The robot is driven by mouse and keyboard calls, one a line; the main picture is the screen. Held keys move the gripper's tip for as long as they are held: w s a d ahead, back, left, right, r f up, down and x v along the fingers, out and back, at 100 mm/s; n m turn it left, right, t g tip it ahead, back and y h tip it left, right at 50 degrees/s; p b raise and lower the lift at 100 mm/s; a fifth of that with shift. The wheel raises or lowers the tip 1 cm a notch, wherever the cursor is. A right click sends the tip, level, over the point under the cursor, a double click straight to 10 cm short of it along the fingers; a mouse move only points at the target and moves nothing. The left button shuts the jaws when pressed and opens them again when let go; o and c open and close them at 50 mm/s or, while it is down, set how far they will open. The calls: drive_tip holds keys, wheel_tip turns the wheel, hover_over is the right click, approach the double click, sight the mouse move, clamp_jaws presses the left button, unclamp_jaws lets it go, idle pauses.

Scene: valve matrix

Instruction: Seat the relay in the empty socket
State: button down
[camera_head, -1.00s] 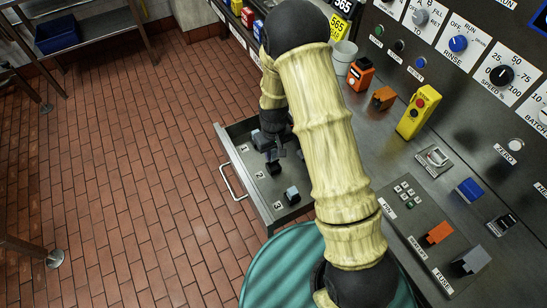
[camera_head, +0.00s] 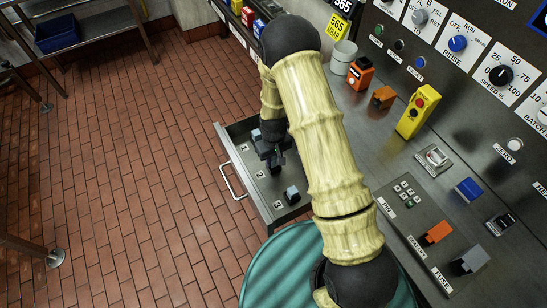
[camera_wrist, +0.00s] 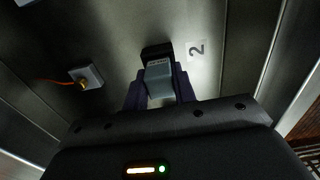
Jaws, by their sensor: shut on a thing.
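My gripper (camera_head: 275,162) is over the middle of the open drawer (camera_head: 223,130). In the wrist view my gripper (camera_wrist: 159,88) is shut on a grey relay (camera_wrist: 158,72), with one dark finger on each side. The relay's far end meets a black socket (camera_wrist: 156,49) beside the label 2. I cannot tell how deep the relay sits in it. In the head view my gripper hides this socket and the held relay. Another relay with a light top (camera_head: 291,192) stands in the drawer near label 3. A bluish block (camera_head: 256,135) shows at the drawer's far end.
In the wrist view a small grey block (camera_wrist: 86,77) with an orange wire lies left of the socket. The steel counter (camera_head: 385,150) with a yellow switch box (camera_head: 417,112) is right of my arm. Tiled floor (camera_head: 130,190) lies open to the left.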

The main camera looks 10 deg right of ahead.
drive_tip(key=shift+f, duration=0.45)
drive_tip(key=c, duration=1.1)
unclamp_jaws()
drive_tip(key=shift+c, duration=0.2)
drive_tip(key=shift+r, duration=0.65)
wheel_tip(320, 180, up, 12)
drive_tip(key=b, duration=0.1)
drive_tip(key=shift+r, duration=0.1)
